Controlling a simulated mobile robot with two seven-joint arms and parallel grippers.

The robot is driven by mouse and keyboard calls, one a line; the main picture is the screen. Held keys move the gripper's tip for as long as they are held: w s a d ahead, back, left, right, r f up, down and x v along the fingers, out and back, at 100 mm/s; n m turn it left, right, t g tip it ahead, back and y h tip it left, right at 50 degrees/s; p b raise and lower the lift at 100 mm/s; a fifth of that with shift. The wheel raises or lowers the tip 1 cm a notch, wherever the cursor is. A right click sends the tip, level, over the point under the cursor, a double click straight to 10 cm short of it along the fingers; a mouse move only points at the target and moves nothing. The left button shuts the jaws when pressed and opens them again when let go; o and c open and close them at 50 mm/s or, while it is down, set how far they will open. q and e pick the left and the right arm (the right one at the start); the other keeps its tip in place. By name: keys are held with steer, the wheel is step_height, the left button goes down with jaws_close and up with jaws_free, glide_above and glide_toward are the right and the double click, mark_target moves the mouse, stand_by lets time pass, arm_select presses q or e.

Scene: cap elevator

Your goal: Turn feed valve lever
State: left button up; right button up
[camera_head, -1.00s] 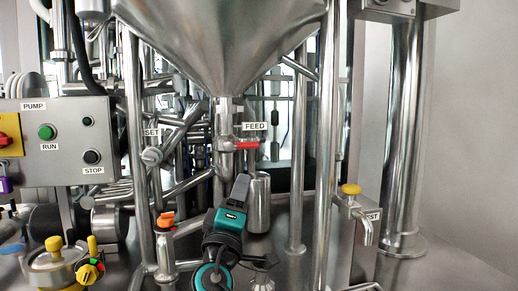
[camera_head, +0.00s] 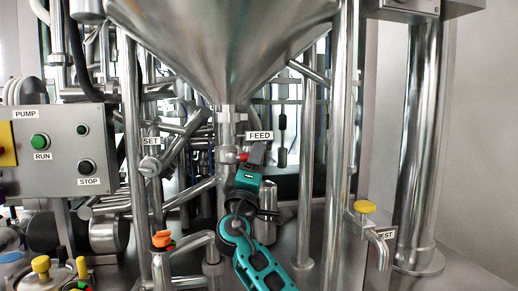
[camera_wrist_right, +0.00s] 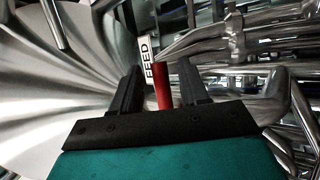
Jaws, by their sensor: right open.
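The feed valve lever (camera_wrist_right: 162,86) is red. In the right wrist view it stands between the two fingers of my right gripper (camera_wrist_right: 160,92), which are open with gaps beside it. In the head view only a small red part of the lever (camera_head: 244,157) shows, just below the hopper outlet and left of the FEED label (camera_head: 259,136); my gripper hides the rest. My right gripper (camera_head: 252,160) reaches up to it from below. My left gripper is not in view.
The steel hopper (camera_head: 225,45) hangs above the valve. Steel pipes (camera_head: 307,160) stand on both sides. A control box (camera_head: 60,150) with green and black buttons is at the left. A yellow-topped tap (camera_head: 365,206) is at the right.

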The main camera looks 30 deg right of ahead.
steer(key=x, duration=0.3)
steer(key=shift+w+d, duration=0.1)
steer(key=shift+d, duration=0.05)
jaws_close()
stand_by(0.4)
